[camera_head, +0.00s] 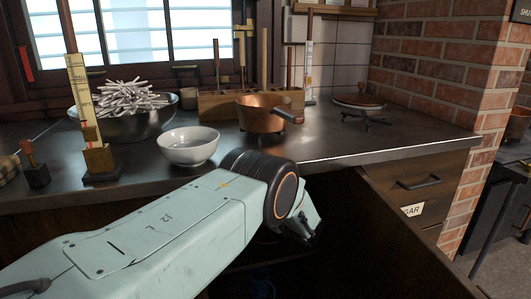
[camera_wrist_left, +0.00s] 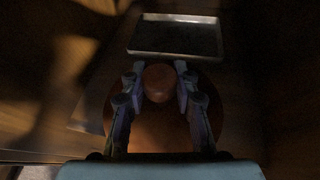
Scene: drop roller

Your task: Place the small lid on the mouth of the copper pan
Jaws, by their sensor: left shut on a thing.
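The copper pan (camera_head: 263,112) stands on the counter, open side up, its dark handle pointing right. My left arm reaches over the front edge of the counter, and my left gripper (camera_head: 303,232) is low in the dark space below it, partly hidden by the wrist. In the left wrist view, my left gripper (camera_wrist_left: 159,76) is shut on the round knob of a brown lid (camera_wrist_left: 158,132), with a finger on each side. The lid's disc lies below the fingers. Whether it rests on the wooden surface is too dark to tell. My right gripper is not in view.
A white bowl (camera_head: 188,146) and a metal bowl of pale sticks (camera_head: 124,103) are left of the pan. A brown disc on a stand (camera_head: 358,103) is to its right. A metal tray (camera_wrist_left: 175,37) lies beyond the lid. The counter's front edge is above my gripper.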

